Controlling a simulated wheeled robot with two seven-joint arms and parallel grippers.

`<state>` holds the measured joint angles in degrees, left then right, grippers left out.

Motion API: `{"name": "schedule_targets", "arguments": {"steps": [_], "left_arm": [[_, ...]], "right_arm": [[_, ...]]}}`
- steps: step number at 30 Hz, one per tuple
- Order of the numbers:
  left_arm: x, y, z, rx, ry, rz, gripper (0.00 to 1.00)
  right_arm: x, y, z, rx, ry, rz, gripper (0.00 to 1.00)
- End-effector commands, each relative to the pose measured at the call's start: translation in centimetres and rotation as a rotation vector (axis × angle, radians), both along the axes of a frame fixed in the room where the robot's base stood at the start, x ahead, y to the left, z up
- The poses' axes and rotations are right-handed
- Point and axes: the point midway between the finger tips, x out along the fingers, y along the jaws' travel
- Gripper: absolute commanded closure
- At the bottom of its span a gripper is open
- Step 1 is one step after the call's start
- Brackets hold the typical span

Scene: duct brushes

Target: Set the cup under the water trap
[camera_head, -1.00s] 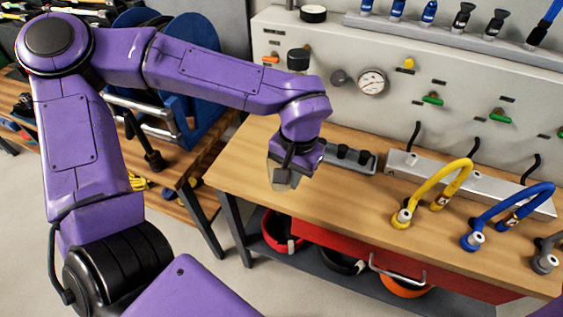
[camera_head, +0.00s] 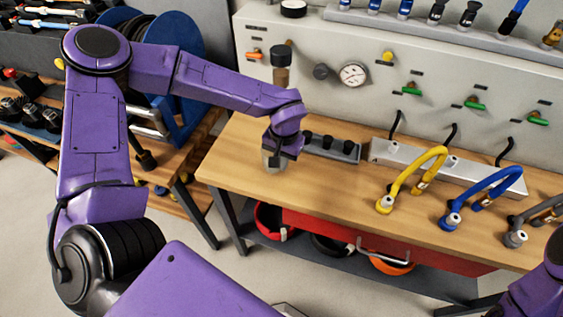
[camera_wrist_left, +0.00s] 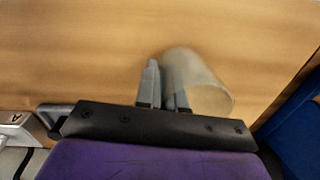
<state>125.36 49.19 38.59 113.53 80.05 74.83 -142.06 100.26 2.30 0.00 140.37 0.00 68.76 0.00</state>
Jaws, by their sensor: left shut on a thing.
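The cup (camera_head: 270,160) is small, pale and see-through. My left gripper (camera_head: 275,154) is shut on it near the back left of the wooden bench. In the left wrist view the cup (camera_wrist_left: 205,85) looks tilted and a little blurred, against the left gripper's fingers (camera_wrist_left: 166,92), with bare wood behind it. I cannot tell whether it touches the bench. The water trap (camera_head: 281,75) is a dark-topped cylinder with a brownish bowl on the grey panel. It is above and behind the cup in the head view. My right gripper is out of view.
A grey rack with dark pegs (camera_head: 333,148) stands just right of the left gripper. A pressure gauge (camera_head: 354,74) is on the panel. A yellow hose (camera_head: 420,172) and a blue hose (camera_head: 490,190) loop on the bench. The bench's left front (camera_head: 235,180) is clear.

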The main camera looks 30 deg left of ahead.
Motion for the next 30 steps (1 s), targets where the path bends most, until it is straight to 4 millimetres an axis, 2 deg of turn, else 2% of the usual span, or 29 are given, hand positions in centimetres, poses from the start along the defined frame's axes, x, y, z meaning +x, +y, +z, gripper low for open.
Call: {"name": "schedule_targets", "arguments": {"steps": [3,14,15,16,17,26,30], "left_arm": [[-0.1,0.0,-1.4,0.0,0.001,-0.001,1.0],[-0.1,0.0,-1.8,0.0,-0.001,0.001,1.0],[0.0,0.0,-1.8,-0.001,-0.001,0.001,0.79],[0.0,0.0,-1.8,-0.001,-0.001,0.001,0.69],[0.0,0.0,-1.8,-0.001,-0.001,0.001,0.66],[0.0,0.0,-1.6,-0.001,-0.002,0.001,0.66],[0.1,-0.1,0.6,-0.001,-0.006,0.002,0.66]], "right_arm": [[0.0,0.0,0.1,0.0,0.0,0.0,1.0],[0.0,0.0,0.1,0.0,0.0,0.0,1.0],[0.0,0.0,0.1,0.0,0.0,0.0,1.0],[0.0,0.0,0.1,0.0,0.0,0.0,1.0],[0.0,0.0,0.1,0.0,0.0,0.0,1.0],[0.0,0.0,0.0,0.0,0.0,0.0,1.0],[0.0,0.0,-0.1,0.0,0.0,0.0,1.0]]}}
